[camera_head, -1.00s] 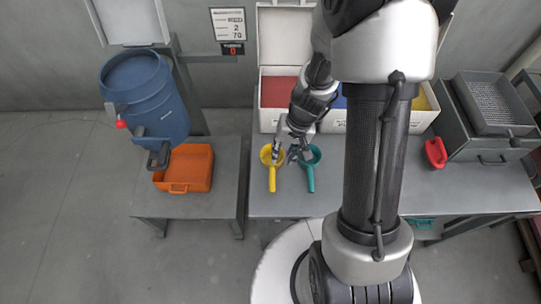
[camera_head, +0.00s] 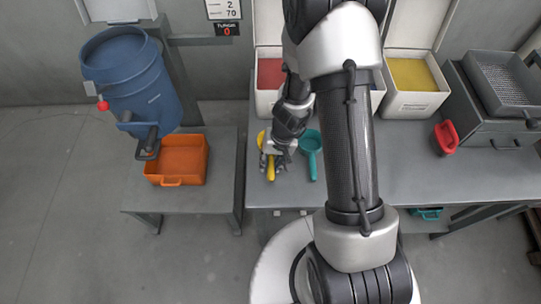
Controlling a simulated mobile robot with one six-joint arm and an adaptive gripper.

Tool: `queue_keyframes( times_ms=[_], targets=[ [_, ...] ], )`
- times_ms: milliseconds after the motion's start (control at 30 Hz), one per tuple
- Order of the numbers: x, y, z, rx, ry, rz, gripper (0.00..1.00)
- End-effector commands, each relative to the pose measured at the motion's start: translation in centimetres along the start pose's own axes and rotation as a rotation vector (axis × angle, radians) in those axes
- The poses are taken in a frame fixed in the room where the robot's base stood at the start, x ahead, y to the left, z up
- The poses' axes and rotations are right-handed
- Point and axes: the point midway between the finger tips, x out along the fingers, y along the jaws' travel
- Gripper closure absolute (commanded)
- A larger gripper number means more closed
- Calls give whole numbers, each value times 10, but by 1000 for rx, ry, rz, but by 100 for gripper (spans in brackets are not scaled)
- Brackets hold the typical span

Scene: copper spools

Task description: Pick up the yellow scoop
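The yellow scoop (camera_head: 270,172) lies on the grey table at its left part, its handle toward the front edge. My gripper (camera_head: 270,172) is low over the scoop, with its fingers on both sides of the handle. The fingers look apart, but whether they touch the handle is too small to tell. My gripper and wrist hide most of the scoop's bowl; a bit of its left rim shows.
A teal scoop (camera_head: 312,157) lies close on the right of my gripper. Bins with red (camera_head: 271,73) and yellow (camera_head: 412,73) contents stand behind. A red scoop (camera_head: 445,138) lies at right. An orange tray (camera_head: 180,160) sits on the left table under a blue drum (camera_head: 130,85).

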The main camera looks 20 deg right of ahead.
Motion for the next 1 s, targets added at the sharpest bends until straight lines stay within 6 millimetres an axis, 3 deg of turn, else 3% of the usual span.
queue_keyframes(
  times_ms=[300,700,1000],
  targets=[
    [6,0,0,0,1,0,73],
    [5,0,0,0,1,0,100],
    [5,0,0,0,1,0,100]
  ],
)
